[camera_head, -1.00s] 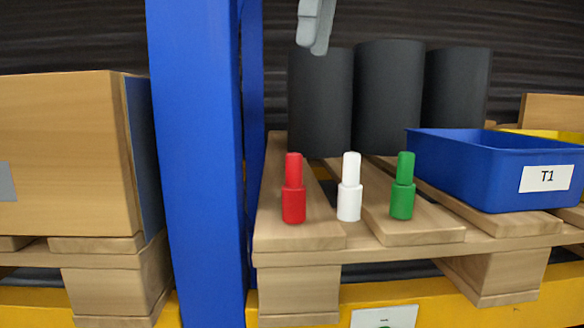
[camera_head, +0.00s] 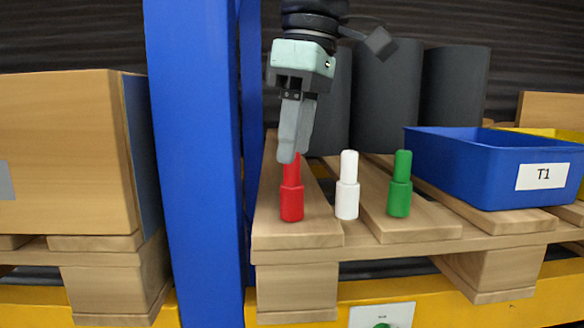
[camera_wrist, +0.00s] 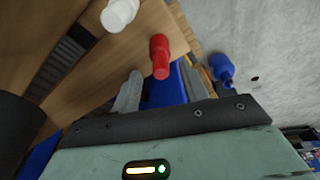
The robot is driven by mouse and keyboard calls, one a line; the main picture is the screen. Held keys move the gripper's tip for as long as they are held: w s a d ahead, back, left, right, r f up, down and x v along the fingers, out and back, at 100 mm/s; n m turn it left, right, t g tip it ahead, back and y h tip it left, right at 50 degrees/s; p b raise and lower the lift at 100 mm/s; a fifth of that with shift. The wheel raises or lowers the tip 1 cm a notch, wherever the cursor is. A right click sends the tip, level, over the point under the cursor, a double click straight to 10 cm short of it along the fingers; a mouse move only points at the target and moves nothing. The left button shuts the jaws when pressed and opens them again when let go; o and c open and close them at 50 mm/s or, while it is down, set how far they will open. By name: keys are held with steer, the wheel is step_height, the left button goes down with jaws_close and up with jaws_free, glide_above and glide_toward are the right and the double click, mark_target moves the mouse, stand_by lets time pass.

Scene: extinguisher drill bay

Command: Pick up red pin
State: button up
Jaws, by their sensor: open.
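The red pin (camera_head: 292,203) stands upright on the left front plank of the wooden pallet, its thin neck partly hidden behind my gripper's finger in the head view. My gripper (camera_head: 288,157) points down just above and in front of the pin's top. Its fingers overlap in the head view. In the wrist view the red pin (camera_wrist: 160,55) shows just beyond the open jaws (camera_wrist: 160,80), with nothing held. A white pin (camera_head: 347,187) and a green pin (camera_head: 399,185) stand upright to the right of the red one.
A blue upright post (camera_head: 192,160) is close on the left. Dark cylinders (camera_head: 388,98) stand behind. A blue bin (camera_head: 450,170) labelled T1 is on the right. A cardboard box (camera_head: 65,150) sits left of the post. A blue bottle-shaped thing (camera_wrist: 222,68) shows in the wrist view.

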mark_target(292, 185)
steer(key=shift+a+f+p, duration=0.15)
steer(key=shift+f+p, duration=0.05)
steer(key=shift+f, duration=0.65)
steer(key=shift+a+f+p, duration=0.1)
steer(key=shift+f+p, duration=0.1)
steer(key=shift+f, duration=0.6)
jaws_close()
steer(key=shift+w+r, duration=0.1)
steer(key=shift+r, duration=0.05)
